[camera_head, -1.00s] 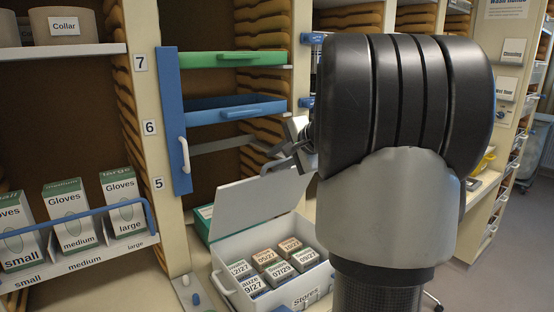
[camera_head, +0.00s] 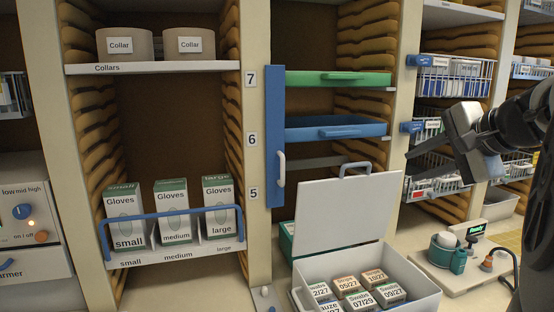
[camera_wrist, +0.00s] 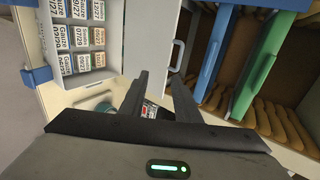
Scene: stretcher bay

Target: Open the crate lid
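The white crate (camera_head: 427,300) stands at the bottom of the head view with several labelled packs of swabs, gauze and strips inside. Its lid (camera_head: 347,218) stands up, leaning back a little, with a grey handle (camera_head: 355,167) on its top edge. The wrist view also shows the lid (camera_wrist: 150,38), its handle (camera_wrist: 177,55) and the open crate of packs (camera_wrist: 100,70). My gripper (camera_head: 430,166) is to the right of the lid, apart from the handle. Its fingers (camera_wrist: 157,84) are spread with nothing between them.
A blue drawer (camera_head: 335,131) and a green drawer (camera_head: 338,79) are behind and above the lid. A blue upright panel (camera_head: 275,135) with a white handle is left of it. Glove boxes (camera_head: 172,212) stand on a railed shelf. A teal container (camera_head: 440,250) sits on a tray at right.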

